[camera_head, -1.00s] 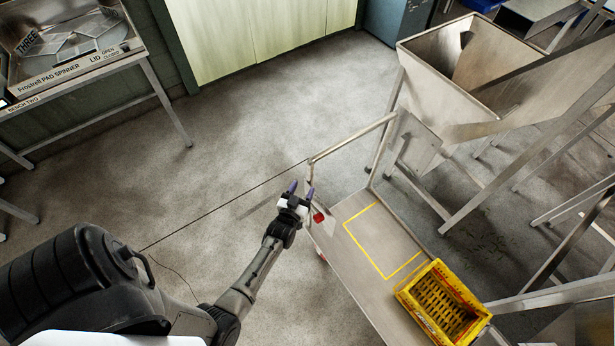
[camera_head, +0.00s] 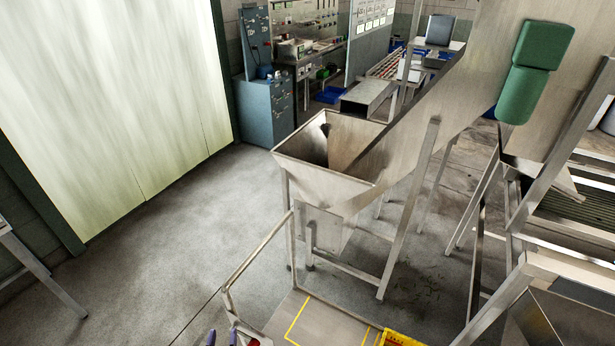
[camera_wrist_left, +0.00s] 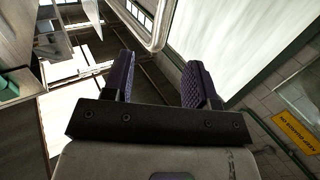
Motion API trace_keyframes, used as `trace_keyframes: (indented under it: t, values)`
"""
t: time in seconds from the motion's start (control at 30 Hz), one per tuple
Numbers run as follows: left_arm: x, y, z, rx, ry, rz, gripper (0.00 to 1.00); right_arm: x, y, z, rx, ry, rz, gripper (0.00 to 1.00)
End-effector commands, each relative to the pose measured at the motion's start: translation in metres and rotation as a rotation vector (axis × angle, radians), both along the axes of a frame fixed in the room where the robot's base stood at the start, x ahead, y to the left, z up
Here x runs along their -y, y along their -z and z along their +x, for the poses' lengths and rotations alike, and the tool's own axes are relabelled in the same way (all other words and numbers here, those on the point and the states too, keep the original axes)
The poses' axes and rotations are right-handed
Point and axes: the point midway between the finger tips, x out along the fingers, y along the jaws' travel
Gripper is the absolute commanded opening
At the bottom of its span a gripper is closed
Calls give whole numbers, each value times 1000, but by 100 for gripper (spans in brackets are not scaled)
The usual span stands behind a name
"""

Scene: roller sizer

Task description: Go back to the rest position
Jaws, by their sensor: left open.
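My left gripper (camera_head: 222,338) shows only as two purple fingertips at the bottom edge of the head view, beside the near left corner of the cart. In the left wrist view its two purple fingers (camera_wrist_left: 160,85) stand apart with nothing between them, so it is open and empty. The rest of the left arm is below the head view. My right gripper is in neither view.
A flat cart (camera_head: 310,325) with a tube handle (camera_head: 258,250) stands by the left fingertips. A yellow crate (camera_head: 398,340) is partly cut off. A steel hopper (camera_head: 325,185) stands behind the cart. Open concrete floor (camera_head: 150,260) lies to the left.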

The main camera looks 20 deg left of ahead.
Motion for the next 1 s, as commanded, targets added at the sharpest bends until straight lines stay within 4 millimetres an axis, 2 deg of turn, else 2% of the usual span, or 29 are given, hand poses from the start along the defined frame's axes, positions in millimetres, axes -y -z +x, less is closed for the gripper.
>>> trace_keyframes:
  t: [0.17,0.27,0.4,0.5,0.57,0.67,0.77,0.87,1.0]
  values:
    - [0,4,0,-20,2,-18,53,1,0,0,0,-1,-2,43]
    - [2,19,0,-101,8,-67,53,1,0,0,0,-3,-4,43]
    - [8,57,-7,-314,22,-194,53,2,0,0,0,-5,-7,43]
    - [11,66,-11,-463,30,-284,53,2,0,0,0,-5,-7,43]
    - [15,65,-12,-542,40,-332,53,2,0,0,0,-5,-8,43]
    - [27,52,-10,-659,70,-399,53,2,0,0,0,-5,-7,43]
    - [41,26,-8,-763,112,-439,53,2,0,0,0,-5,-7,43]
    - [57,-7,-11,-862,161,-453,53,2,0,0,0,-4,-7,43]
    - [84,-56,-35,-996,236,-429,53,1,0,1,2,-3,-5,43]
